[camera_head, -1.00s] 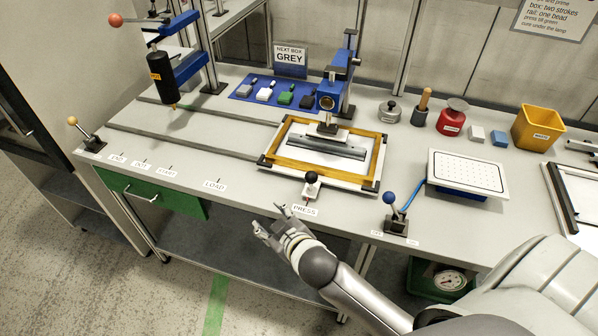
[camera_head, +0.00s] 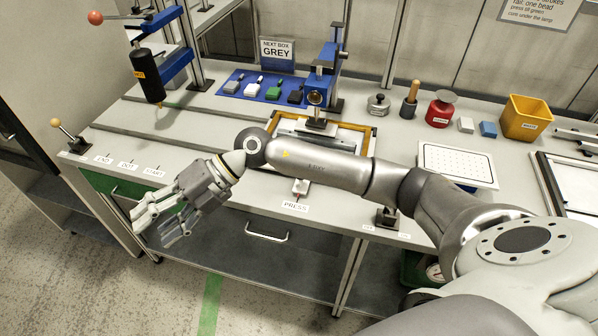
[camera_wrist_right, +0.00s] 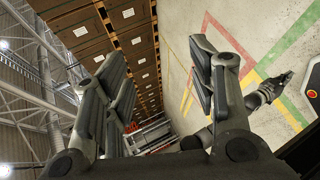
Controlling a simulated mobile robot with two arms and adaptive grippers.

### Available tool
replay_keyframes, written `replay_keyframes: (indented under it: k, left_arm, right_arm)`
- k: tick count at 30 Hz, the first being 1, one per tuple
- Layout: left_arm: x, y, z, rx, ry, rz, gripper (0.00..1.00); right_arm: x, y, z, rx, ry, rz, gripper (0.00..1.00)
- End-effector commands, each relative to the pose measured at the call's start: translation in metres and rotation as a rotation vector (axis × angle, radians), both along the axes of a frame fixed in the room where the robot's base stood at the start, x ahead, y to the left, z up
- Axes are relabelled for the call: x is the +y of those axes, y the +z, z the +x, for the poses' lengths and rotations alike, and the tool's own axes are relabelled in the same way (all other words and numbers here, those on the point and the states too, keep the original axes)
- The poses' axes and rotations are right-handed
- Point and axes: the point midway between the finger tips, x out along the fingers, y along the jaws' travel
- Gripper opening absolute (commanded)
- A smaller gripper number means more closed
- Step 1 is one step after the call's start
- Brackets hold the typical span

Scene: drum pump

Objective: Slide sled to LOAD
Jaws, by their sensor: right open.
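The sled with its yellow-edged frame (camera_head: 352,127) sits under the blue press (camera_head: 320,85), at the PRESS label (camera_head: 295,206). My right gripper (camera_head: 158,225) is open and empty, left of the sled and out over the bench's front edge. In the right wrist view, its fingers (camera_wrist_right: 160,88) are spread with nothing between them. The LOAD label is hidden behind my right arm. A small distant gripper (camera_wrist_right: 270,90), apparently my left, shows there, its jaws unclear.
The black dispenser (camera_head: 149,75) and a lever (camera_head: 67,133) stand at left. Rails (camera_head: 160,135) run left from the sled. A green drawer (camera_head: 110,185) is below the front edge. A white perforated plate (camera_head: 458,165) and yellow bin (camera_head: 525,117) stand at right.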

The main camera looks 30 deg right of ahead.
Motion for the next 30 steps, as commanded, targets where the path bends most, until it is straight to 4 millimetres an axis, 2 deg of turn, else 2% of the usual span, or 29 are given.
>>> replay_keyframes:
  k: [3, 5, 7, 9, 12, 15, 18, 23, 26, 30]
  left_arm:
    - [0.000, 0.000, 0.000, 0.000, 0.000, 0.000, 0.00]
    - [0.000, -0.001, 0.000, 0.000, 0.000, 0.000, 0.00]
    - [0.000, -0.001, 0.000, 0.000, 0.000, 0.000, 0.00]
    - [0.000, -0.001, 0.000, 0.000, 0.000, 0.000, 0.00]
    - [0.000, -0.001, 0.000, 0.000, 0.000, 0.000, 0.00]
    - [0.000, -0.001, 0.000, 0.001, 0.000, 0.000, 0.00]
    - [0.000, -0.001, 0.000, 0.001, 0.000, 0.000, 0.00]
    - [0.000, 0.000, 0.000, 0.001, 0.000, 0.000, 0.00]
    - [0.000, 0.004, 0.000, 0.001, 0.000, 0.000, 0.00]
    - [0.000, 0.012, 0.000, 0.001, 0.000, 0.000, 0.00]
  right_arm:
    - [-0.048, -0.030, 0.009, -0.019, 0.061, -0.297, 0.52]
    - [-0.080, -0.043, 0.016, -0.014, 0.073, -0.453, 0.52]
    - [-0.122, -0.051, 0.025, -0.001, 0.067, -0.636, 0.52]
    - [-0.167, -0.053, 0.034, 0.021, 0.043, -0.815, 0.52]
    - [-0.229, -0.045, 0.043, 0.065, -0.015, -1.039, 0.52]
    - [-0.278, -0.032, 0.048, 0.109, -0.078, -1.208, 0.52]
    - [-0.308, -0.020, 0.048, 0.143, -0.126, -1.312, 0.52]
    - [-0.327, -0.016, 0.047, 0.168, -0.154, -1.372, 0.52]
    - [-0.329, -0.025, 0.046, 0.170, -0.154, -1.371, 0.52]
    - [-0.333, -0.049, 0.044, 0.172, -0.151, -1.371, 0.52]
